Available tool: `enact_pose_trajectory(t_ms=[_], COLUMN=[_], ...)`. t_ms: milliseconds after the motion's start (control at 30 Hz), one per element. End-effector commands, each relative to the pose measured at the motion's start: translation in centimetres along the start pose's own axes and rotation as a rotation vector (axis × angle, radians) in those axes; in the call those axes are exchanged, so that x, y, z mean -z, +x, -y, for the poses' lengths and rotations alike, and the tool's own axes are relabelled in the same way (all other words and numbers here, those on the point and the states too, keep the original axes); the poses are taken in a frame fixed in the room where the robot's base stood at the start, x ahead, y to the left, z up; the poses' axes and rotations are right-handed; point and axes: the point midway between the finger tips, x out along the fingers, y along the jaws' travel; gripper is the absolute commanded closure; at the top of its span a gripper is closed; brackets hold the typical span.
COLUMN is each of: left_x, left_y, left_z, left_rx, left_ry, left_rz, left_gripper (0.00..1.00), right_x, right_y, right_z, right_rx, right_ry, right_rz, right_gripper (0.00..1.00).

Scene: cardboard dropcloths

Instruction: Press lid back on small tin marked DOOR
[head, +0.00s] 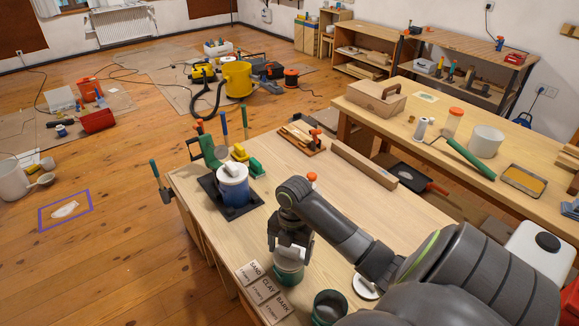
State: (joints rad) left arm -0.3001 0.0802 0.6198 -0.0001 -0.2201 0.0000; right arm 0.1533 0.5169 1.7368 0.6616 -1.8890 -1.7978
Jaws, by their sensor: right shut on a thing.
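My right gripper (290,252) points down near the front edge of the near table, shut on a small green tin (288,274) with a pale upper part. The fingers hide much of its top. A second green tin (330,308) stands to the right, its dark inside showing, partly cut by my arm. A round white disc (366,287), perhaps a lid, lies flat on the table beside my forearm, which hides part of it. I cannot read the word DOOR on either tin. My left gripper is not in view.
A white-and-blue bucket (233,187) stands on a dark tray at the back left. A long wooden bar (364,165) lies at the back.

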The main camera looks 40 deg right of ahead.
Motion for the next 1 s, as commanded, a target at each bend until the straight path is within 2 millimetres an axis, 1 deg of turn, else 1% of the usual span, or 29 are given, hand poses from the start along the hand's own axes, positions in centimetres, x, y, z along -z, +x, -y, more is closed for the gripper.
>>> enact_pose_trajectory(t_ms=[333,367,467,833,1000], left_x=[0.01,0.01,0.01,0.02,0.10], left_y=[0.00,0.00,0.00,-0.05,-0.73], left_z=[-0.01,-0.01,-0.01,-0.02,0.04], left_rx=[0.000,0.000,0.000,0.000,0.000], left_ry=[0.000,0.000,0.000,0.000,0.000], left_rz=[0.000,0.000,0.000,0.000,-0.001], left_gripper=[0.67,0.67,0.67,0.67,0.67], right_x=[0.01,0.01,0.01,0.01,0.09], right_y=[0.02,0.02,0.01,-0.04,-0.71], right_z=[-0.01,-0.01,-0.01,-0.02,-0.02], right_rx=[-0.001,-0.001,-0.001,-0.001,-0.001], right_ry=[0.000,0.000,0.000,0.000,0.000], right_rz=[0.000,0.000,0.000,0.000,0.000], right_gripper=[0.39,0.14,0.01,0.00,0.00])
